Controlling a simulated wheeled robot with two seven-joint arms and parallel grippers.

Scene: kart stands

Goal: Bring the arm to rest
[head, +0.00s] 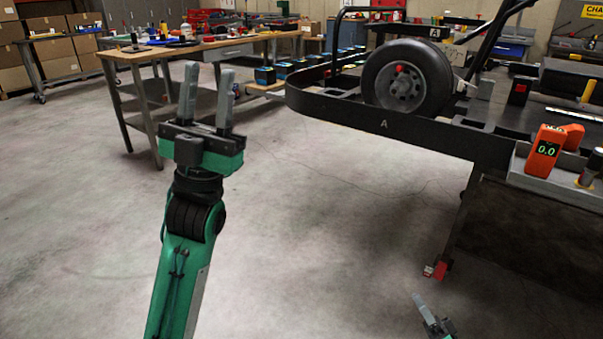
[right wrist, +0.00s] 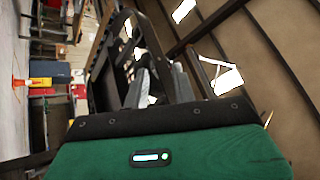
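My left gripper (head: 207,100) stands upright in the left half of the head view, with its two grey fingers apart. It is empty, over bare floor and in front of the wooden workbench. My right gripper shows only in part at the bottom edge of the head view, where one grey finger (head: 422,304) points up and left. The right wrist view shows its grey fingers (right wrist: 161,84) beyond the green housing, with a gap between them and nothing clearly held.
A black kart stand (head: 384,124) fills the right side, carrying a wheel (head: 407,77). An orange gauge reading 0.0 (head: 544,149) sits at its near edge. A wooden workbench (head: 205,45) stands behind my left gripper. The concrete floor (head: 310,220) between is clear.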

